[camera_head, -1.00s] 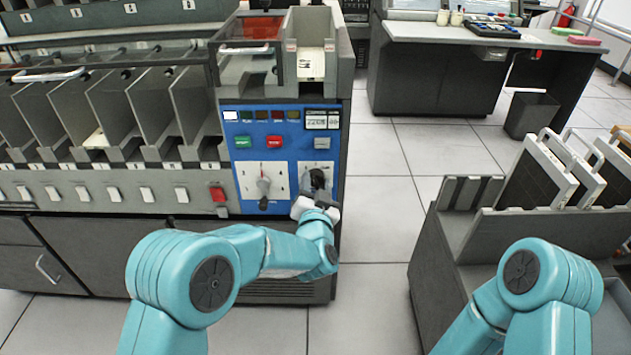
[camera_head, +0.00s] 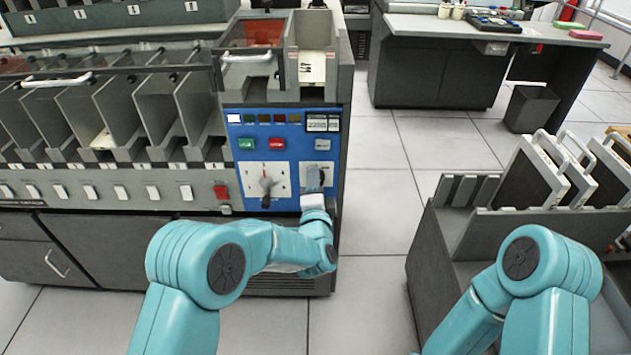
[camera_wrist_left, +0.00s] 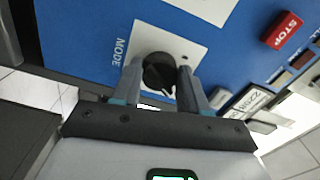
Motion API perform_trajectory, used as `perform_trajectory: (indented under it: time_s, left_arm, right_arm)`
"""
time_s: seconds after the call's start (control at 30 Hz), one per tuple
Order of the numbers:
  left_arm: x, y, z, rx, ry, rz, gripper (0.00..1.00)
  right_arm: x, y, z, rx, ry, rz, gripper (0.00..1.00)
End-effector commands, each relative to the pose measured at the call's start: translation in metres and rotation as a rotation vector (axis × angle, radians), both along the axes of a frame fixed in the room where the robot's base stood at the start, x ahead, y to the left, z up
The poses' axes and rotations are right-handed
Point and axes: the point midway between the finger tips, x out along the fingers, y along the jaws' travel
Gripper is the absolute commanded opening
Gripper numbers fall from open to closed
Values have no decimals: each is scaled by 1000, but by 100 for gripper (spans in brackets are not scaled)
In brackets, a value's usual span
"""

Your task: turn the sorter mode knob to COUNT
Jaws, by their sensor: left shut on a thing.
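The mode knob (camera_wrist_left: 156,73) is a round black dial on a white plate marked MODE, on the sorter's blue panel (camera_head: 232,170). My left gripper (camera_head: 315,178) is at that plate in the head view and hides the knob there. In the left wrist view my left gripper (camera_wrist_left: 160,71) has one grey finger on each side of the knob and is shut on it. A pale pointer line shows on the knob's face. The plate's other position labels are too small or hidden to read. My right arm shows at lower right, but its gripper is out of view.
Left of the mode plate is a second dial (camera_head: 266,186) on a white plate. Above are a green button (camera_head: 245,144), a red STOP button (camera_head: 277,144) and a small counter display (camera_head: 323,122). A grey card cart (camera_head: 440,235) stands at right, with clear floor between.

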Motion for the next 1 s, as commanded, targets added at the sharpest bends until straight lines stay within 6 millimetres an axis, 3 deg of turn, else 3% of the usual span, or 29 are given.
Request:
perform_trajectory:
  time_s: [0.4, 0.97, 1.0]
  left_arm:
    - [0, 0, -1, 178, 4, -2, 13]
    - [-1, -1, -1, 203, 4, -3, 13]
    - [-1, -1, -1, 203, 4, -3, 56]
  right_arm:
    - [0, 0, 8, 0, 0, 0, 43]
    - [0, 0, 8, 0, 0, 0, 43]
    - [0, 0, 8, 0, 0, 0, 43]
